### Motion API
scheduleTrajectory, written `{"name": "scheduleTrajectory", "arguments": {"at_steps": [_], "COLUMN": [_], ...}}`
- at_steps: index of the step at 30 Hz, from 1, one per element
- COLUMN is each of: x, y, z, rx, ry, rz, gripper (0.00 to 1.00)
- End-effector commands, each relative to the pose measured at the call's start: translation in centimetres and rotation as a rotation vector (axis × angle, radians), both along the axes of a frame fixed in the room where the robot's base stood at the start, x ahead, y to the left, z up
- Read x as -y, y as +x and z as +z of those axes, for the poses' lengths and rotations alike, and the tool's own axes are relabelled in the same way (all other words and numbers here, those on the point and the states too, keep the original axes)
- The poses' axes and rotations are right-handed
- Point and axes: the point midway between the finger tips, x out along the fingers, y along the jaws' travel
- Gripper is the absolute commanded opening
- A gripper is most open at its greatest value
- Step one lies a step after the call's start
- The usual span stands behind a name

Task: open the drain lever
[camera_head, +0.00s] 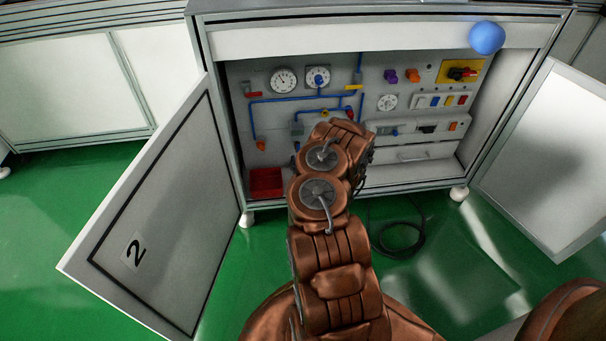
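An open cabinet (345,40) stands ahead with blue pipes (300,98) and valves on its grey back panel. Several small handles could be the drain lever: a red one (253,94) at the upper left, an orange one (261,145) at the lower left, a yellow one (354,87) and a red one (349,114) near the middle. No readable label shows which it is. My copper-coloured arm reaches up to the cabinet's lower middle and covers part of the piping. My gripper is hidden behind the arm, so its fingers and any contact cannot be seen.
The left door (150,225), marked 2, and right door (550,160) stand open. A red bin (265,182) sits at the cabinet's lower left. A rotary switch (462,73) is at upper right. A blue ball (487,38) shows before the top. A black cable (400,240) lies on the floor.

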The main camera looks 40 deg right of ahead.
Motion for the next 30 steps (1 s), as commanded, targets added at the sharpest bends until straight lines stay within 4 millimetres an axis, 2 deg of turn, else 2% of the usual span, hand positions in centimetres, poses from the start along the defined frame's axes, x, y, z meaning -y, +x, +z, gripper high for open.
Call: {"name": "scheduleTrajectory", "arguments": {"at_steps": [18,30], "x": [-3.2,-3.7], "y": [-4.4,-4.9], "z": [-0.2,0.1], "rx": [-0.003,0.001], "ry": [0.003,-0.001], "rz": [0.0,0.0], "gripper": [0.4,0.4]}}
